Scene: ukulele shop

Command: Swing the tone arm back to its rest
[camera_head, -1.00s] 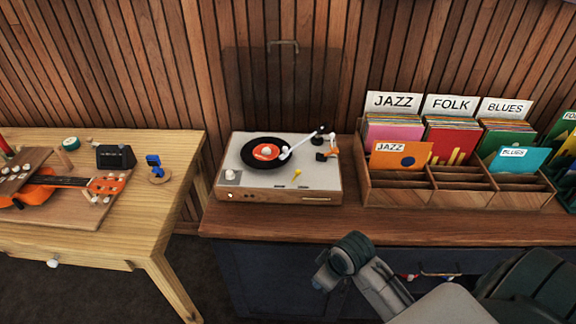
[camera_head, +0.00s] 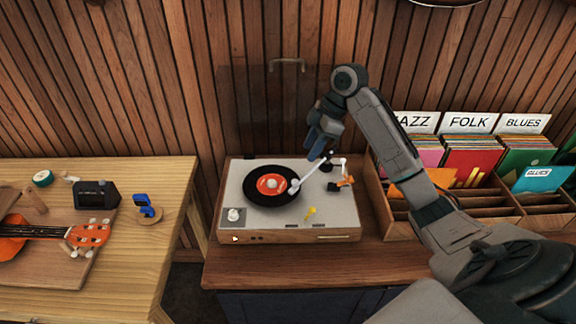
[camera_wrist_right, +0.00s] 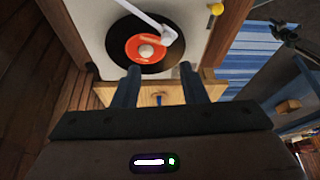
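The turntable (camera_head: 232,194) stands on the wooden counter, with a black record and an orange-red label (camera_head: 271,184) on it. The white tone arm (camera_head: 313,171) lies across the right side of the record, its head over the disc near the label; it also shows in the right wrist view (camera_wrist_right: 145,15). A small orange piece (camera_head: 345,182), perhaps the rest, sits right of the tone arm. My right gripper (camera_head: 318,152) is above the turntable near the tone arm's rear. In the wrist view its fingers (camera_wrist_right: 160,80) are apart with nothing held. My left gripper is out of view.
A raised transparent lid (camera_head: 287,100) stands behind the turntable. A wooden record crate (camera_head: 480,215) is close on the right, partly behind my right arm. A yellow lever (camera_head: 310,214) is at the turntable's front. A table with a ukulele (camera_head: 90,234) is at left.

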